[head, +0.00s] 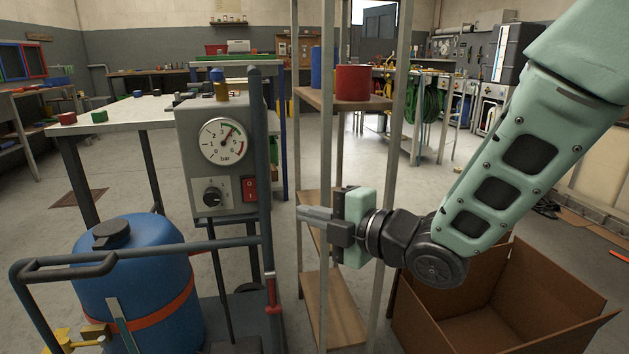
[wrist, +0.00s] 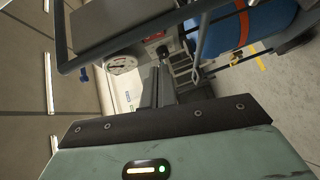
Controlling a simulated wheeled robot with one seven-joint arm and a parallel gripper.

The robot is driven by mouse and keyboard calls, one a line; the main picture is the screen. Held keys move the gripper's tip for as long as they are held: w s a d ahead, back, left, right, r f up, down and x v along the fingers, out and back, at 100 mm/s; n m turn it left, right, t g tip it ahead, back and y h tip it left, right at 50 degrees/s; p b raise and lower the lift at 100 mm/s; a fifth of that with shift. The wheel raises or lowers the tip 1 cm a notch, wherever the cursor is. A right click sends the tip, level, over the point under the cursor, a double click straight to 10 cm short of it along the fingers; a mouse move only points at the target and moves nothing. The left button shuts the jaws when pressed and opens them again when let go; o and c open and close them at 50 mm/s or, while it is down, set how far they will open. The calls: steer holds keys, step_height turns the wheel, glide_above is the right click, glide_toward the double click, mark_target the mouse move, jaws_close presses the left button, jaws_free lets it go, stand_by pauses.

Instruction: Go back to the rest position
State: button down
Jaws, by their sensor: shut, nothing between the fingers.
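My gripper (head: 316,217) is in the middle of the head view, pointing left, with its fingers together and nothing between them. It is held in the air in front of the wooden shelf rack (head: 343,98) and to the right of the grey control box (head: 222,157). A gap shows between the fingertips and the cart's dark upright post. In the wrist view the dark fingers (wrist: 157,88) also look closed, with the gauge box (wrist: 124,66) beyond them.
A blue tank (head: 140,270) stands on the tube-framed cart at lower left. An open cardboard box (head: 420,318) is at lower right, below my arm. A red container (head: 362,83) stands on the rack's upper shelf. A white-topped table (head: 145,108) is behind the cart.

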steer(key=s+d+f+m+g+h, duration=0.3)
steer(key=s+d+m+h, duration=0.15)
steer(key=s+m, duration=0.35)
steer(key=s+d+f+m+g+h, duration=0.2)
steer(key=s+d+m+g+h, duration=0.3)
steer(key=s, duration=0.4)
steer(key=s+d+f+m+g+h, duration=0.2)
steer(key=s+d+f+m+h, duration=0.15)
steer(key=s+d+m, duration=0.45)
step_height(320, 180, up, 34)
steer(key=a+n+p, duration=0.1)
steer(key=a+p, duration=0.1)
steer(key=p, duration=3.1)
steer(key=shift+s, duration=0.3)
steer(key=shift+f, duration=0.1)
